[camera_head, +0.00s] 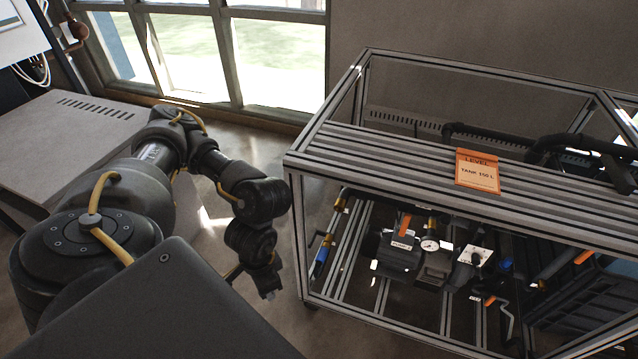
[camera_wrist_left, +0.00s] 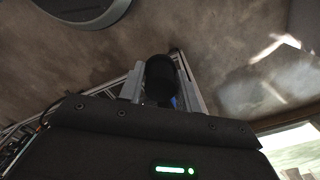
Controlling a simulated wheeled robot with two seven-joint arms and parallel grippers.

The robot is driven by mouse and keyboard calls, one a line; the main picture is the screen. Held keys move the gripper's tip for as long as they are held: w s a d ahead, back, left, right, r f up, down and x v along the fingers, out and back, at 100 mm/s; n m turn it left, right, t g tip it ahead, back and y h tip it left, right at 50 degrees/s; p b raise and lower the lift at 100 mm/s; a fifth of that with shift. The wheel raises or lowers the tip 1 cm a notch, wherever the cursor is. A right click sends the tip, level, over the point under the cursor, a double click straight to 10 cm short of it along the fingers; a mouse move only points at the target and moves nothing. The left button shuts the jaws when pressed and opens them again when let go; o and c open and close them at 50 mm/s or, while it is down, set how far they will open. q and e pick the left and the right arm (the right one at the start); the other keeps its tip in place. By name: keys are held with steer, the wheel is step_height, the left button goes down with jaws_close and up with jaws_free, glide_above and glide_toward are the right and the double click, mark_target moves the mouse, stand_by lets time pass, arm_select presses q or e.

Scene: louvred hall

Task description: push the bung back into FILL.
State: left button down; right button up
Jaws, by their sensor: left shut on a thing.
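My left gripper (camera_head: 269,291) hangs at the end of my left arm, just left of the metal frame's front left post, pointing down. In the left wrist view its two fingers (camera_wrist_left: 162,88) are shut on a black, round-ended cylinder, which looks like the bung (camera_wrist_left: 161,78). I cannot make out the bung in the head view. I see no opening marked FILL in either view. My right gripper is not in view.
The metal frame rig (camera_head: 310,150) fills the right side, with an orange level card (camera_head: 478,171) on its slatted top. Inside are a pump (camera_head: 398,250), a gauge (camera_head: 429,245) and a blue-handled pipe (camera_head: 322,257). A grey cabinet (camera_head: 60,130) stands left. Floor shows between.

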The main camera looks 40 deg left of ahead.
arm_select(q)
steer(key=w+d+r+m, duration=0.3)
steer(key=w+d+r, duration=0.2)
steer(key=w+r, duration=0.3)
steer(key=w+d+r+m, duration=0.4)
steer(key=w+d+r, duration=0.2)
steer(key=w, duration=0.5)
step_height(320, 180, up, 3)
steer(key=shift+w+d+f, duration=0.15)
steer(key=shift+w+d, duration=0.1)
